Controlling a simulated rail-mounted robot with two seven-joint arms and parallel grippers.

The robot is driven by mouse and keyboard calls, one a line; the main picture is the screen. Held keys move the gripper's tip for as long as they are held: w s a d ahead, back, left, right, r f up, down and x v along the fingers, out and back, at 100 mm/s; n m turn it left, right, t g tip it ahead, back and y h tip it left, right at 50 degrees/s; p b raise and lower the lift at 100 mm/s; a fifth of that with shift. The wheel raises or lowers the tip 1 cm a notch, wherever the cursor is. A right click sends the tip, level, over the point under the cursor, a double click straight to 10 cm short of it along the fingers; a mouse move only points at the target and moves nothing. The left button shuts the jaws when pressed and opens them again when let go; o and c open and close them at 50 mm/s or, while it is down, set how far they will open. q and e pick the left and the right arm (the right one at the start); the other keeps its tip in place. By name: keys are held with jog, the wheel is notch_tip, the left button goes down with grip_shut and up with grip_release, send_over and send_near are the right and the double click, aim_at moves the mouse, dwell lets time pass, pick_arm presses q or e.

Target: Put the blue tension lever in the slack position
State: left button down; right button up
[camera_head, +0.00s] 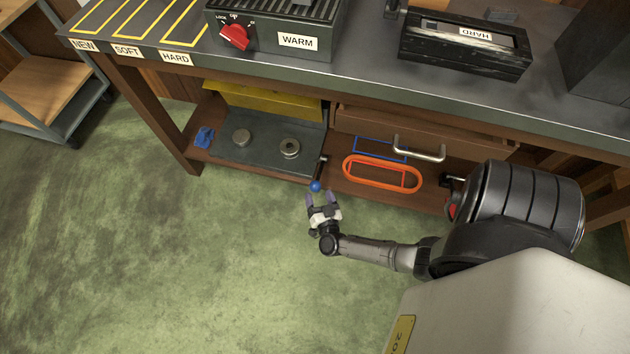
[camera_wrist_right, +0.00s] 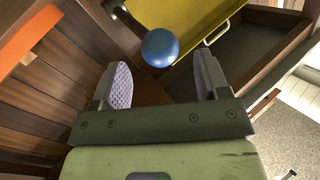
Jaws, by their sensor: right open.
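The blue tension lever shows as a blue ball knob (camera_head: 316,186) on a short dark arm, at the front edge of the lower shelf. My right gripper (camera_head: 322,198) is open and empty just in front of the knob, its fingers pointing at it. In the right wrist view the blue knob (camera_wrist_right: 160,47) lies ahead of the gap between the open fingertips (camera_wrist_right: 164,75), apart from both. The rest of the lever is mostly hidden in the wrist view. My left gripper is not in view.
An orange belt loop (camera_head: 354,180) lies on the lower shelf right of the lever, below a drawer handle (camera_head: 420,149). A grey plate (camera_head: 222,155) with two round metal pulleys is left. A blue cloth-like piece (camera_head: 203,138) lies beside it. The floor in front is clear.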

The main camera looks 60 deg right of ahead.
aim_at(315, 186)
jog(key=b+x, duration=0.1)
jog(key=x, duration=0.2)
jog(key=shift+w+d+f, duration=0.1)
jog(key=shift+w+d, duration=0.1)
jog(key=shift+w+d+b, duration=0.3)
jog(key=shift+w+d, duration=0.2)
jog(key=shift+c, duration=0.2)
